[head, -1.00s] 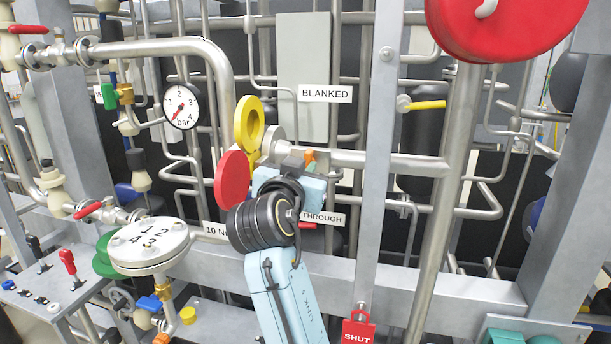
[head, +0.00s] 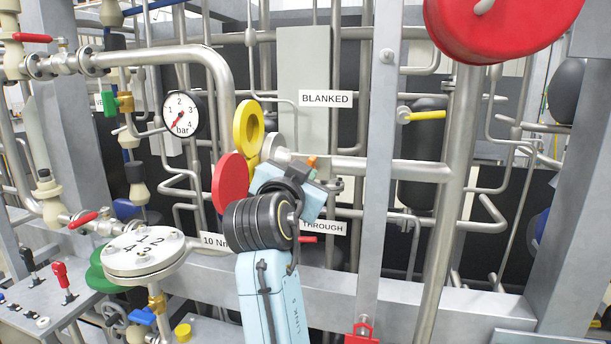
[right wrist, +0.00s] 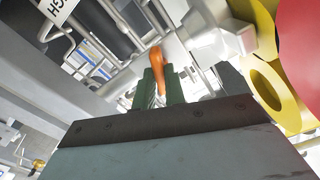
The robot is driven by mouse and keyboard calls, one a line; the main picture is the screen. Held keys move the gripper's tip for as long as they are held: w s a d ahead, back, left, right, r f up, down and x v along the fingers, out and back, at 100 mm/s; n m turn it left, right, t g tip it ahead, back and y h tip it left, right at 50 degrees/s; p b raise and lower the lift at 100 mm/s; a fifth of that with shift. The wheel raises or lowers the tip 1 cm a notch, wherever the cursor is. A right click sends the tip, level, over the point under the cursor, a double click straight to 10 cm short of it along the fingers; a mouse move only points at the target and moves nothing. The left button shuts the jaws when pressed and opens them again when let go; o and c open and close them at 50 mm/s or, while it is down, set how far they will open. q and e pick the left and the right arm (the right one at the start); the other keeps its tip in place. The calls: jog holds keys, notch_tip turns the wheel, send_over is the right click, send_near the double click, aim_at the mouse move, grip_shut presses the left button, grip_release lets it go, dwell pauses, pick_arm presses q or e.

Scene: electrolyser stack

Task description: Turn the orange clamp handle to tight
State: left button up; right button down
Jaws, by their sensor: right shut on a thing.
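The orange clamp handle (right wrist: 157,66) shows in the right wrist view between the dark green fingers of my right gripper (right wrist: 163,90), which is shut on it. In the head view only a small orange tip of the handle (head: 312,161) shows above my light blue gripper body (head: 300,196), which is tilted. My wrist hides the rest of the clamp there. The handle sits by the horizontal steel pipe (head: 390,169), just right of the yellow ring plate (head: 241,124) and the red disc (head: 230,182). My left gripper is not in view.
The yellow and red plates stand close to my wrist on its left. A grey upright post (head: 377,120) stands to the right. A pressure gauge (head: 181,113), a round numbered flange (head: 143,250) and a large red disc (head: 500,30) are nearby. A "BLANKED" label (head: 326,99) is behind.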

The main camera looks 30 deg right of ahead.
jog(key=m+b, duration=0.4)
jog(key=shift+a+r+m, duration=0.1)
jog(key=shift+a+m, duration=0.1)
jog(key=shift+m, duration=0.1)
jog(key=shift+d, duration=0.1)
dwell(0.4)
